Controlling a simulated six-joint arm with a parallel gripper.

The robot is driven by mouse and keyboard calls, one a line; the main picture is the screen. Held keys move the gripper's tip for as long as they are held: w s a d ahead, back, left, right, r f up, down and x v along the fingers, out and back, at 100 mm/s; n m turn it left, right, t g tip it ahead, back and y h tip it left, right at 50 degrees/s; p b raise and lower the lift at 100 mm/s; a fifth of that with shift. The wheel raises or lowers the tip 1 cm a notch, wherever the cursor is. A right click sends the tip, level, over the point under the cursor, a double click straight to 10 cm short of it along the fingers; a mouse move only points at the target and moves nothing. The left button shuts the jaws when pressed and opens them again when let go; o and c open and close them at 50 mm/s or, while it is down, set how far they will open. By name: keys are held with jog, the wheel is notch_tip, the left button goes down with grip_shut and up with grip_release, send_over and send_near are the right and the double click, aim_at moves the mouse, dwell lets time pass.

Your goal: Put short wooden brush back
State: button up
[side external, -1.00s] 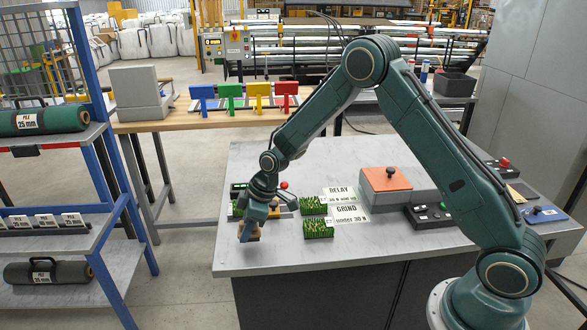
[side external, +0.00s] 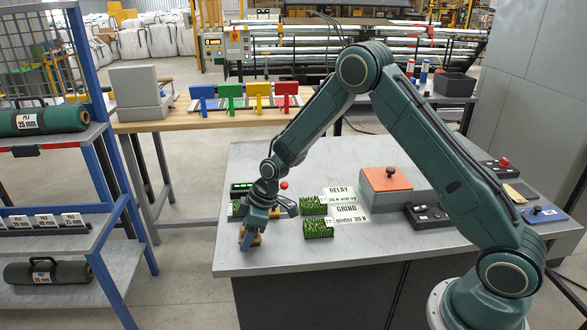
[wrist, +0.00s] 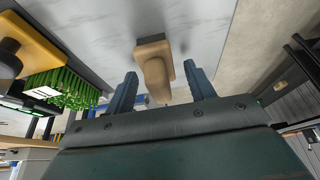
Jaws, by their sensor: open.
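The short wooden brush (wrist: 152,80) has a tan block and a rounded handle that points toward my gripper in the wrist view. In the side external view the brush (side external: 253,240) stands near the front left corner of the grey table, partly hidden by my gripper. My gripper (side external: 249,236) is low over it and open. In the wrist view the two fingers of my gripper (wrist: 161,72) are on either side of the handle, with a gap visible at each side.
Two green turf pieces (side external: 318,229) lie right of my gripper, beside the white RELAY (side external: 340,194) and GRIND (side external: 348,214) signs. An orange-topped block (side external: 386,180) stands farther right. A yellow block with a dark knob (wrist: 38,48) shows left in the wrist view.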

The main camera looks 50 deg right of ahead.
jog(key=shift+r, duration=0.15)
jog(key=v, duration=1.2)
dwell(0.6)
jog(key=s+r+m+t+h, duration=0.15)
jog(key=s+r+m, duration=0.25)
jog(key=s+r, duration=1)
jog(key=s+d+r+m+h, duration=0.1)
jog(key=s+m, duration=0.1)
jog(key=s, duration=0.7)
jog(key=s+d+r+m, duration=0.1)
jog(key=s+r+m, duration=0.1)
jog(key=s, duration=0.6)
jog(key=shift+s+m+t+h, duration=0.35)
jog(key=shift+m+t, duration=0.1)
jog(key=shift+m, duration=0.05)
